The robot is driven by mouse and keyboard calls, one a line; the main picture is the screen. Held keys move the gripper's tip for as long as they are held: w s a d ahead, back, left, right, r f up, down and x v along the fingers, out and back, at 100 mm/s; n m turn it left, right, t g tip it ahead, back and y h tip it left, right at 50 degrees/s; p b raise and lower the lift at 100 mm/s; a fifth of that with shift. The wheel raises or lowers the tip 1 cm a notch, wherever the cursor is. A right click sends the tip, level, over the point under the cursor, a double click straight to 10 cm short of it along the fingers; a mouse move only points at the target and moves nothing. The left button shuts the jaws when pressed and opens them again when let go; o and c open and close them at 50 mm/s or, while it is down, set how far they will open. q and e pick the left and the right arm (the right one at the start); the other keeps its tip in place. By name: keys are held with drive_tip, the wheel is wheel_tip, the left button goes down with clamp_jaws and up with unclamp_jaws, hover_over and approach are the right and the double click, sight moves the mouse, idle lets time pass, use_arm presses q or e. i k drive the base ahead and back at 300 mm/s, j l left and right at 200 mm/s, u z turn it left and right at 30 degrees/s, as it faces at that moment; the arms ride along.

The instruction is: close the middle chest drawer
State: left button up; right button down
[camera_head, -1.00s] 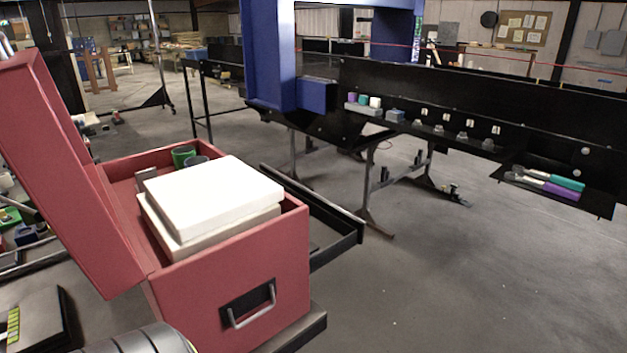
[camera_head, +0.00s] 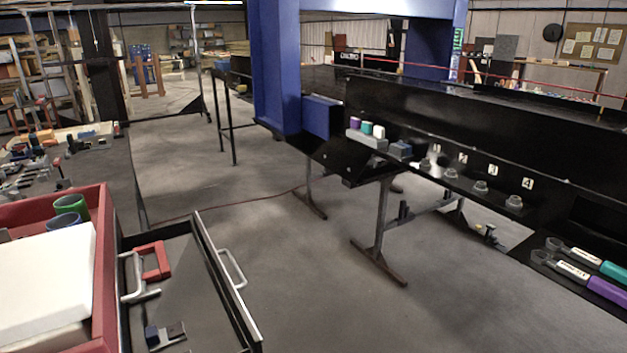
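The red chest (camera_head: 108,265) stands at the lower left, cut off by the picture's edge. A black drawer (camera_head: 228,285) sticks out from its right side, pulled open, with a silver bar handle (camera_head: 232,269) on its front. Inside the drawer lie a red object with a silver handle (camera_head: 148,270) and a small dark blue and black object (camera_head: 163,335). I cannot tell from this view whether this is the middle drawer. Neither gripper shows.
White slabs (camera_head: 45,280) and a green cup (camera_head: 72,207) sit in the chest's open top. A black conveyor (camera_head: 460,130) with a blue frame (camera_head: 275,70) runs along the right. A cluttered bench (camera_head: 75,165) is at the left. The floor beyond the drawer is clear.

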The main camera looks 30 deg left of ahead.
sight(199, 293)
drive_tip(key=i+u, duration=0.2)
drive_tip(key=u, duration=0.25)
drive_tip(key=i+l+u, duration=0.1)
drive_tip(key=u, duration=0.4)
drive_tip(key=i+l+u, duration=0.15)
drive_tip(key=u, duration=0.3)
drive_tip(key=i+l+u, duration=0.25)
drive_tip(key=u, duration=0.2)
drive_tip(key=i+l+u, duration=0.25)
drive_tip(key=u, duration=0.15)
drive_tip(key=i+l+u, duration=0.15)
drive_tip(key=l+u, duration=0.2)
